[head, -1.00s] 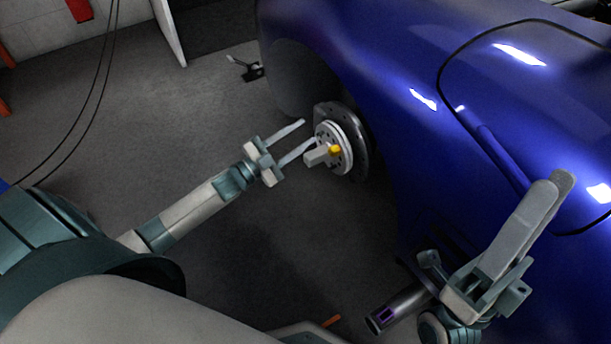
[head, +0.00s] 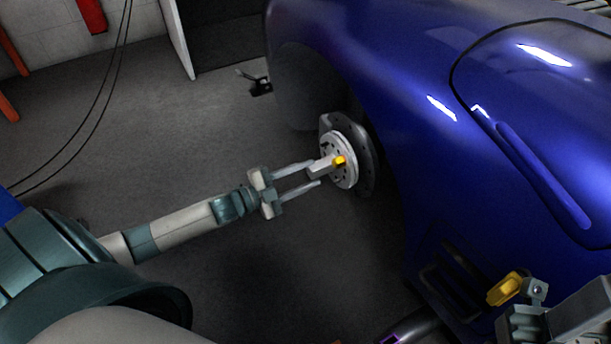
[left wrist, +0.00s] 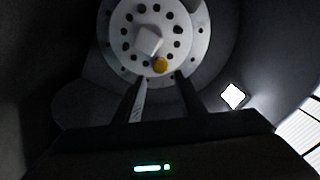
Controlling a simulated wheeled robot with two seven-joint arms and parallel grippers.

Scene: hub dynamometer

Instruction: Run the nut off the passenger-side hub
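The hub (head: 345,174), a pale disc with a ring of holes, sits in the blue car's front wheel arch; it also shows in the left wrist view (left wrist: 187,22). A pale square block (head: 320,167) projects from its centre. A small yellow piece (head: 340,160) sits beside the block. I cannot tell which is the nut. My left gripper (head: 317,173) is open, its fingertips close to the block; in the left wrist view the block (left wrist: 149,40) lies above the tips. Contact is unclear. My right gripper (head: 560,322) is partly cut off at the lower right.
The blue car body (head: 400,70) fills the right side. A yellow part (head: 505,288) and a dark cylinder (head: 412,328) show near my right gripper; whether it holds them is unclear. A small dark object (head: 261,87) lies on the floor. Cables hang at left. The floor (head: 190,140) is mostly open.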

